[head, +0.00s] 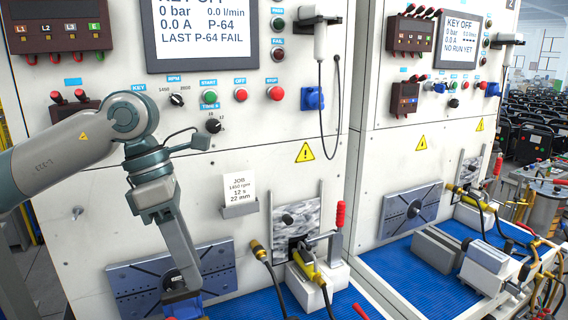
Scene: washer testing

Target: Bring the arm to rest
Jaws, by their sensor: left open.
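My left arm (60,152) comes in from the left and bends down in front of the near test bench. My left gripper (184,304) is at the bottom of the view, in front of the slotted plate (134,289), and holds nothing that I can see. Its fingertips are small and partly cut off by the lower edge. My right arm and right gripper do not show.
Right of my gripper are a yellow-ended hose (259,251), a clamp with a red handle (340,213) and a blue mat (252,304). A second bench (400,150) stands right.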

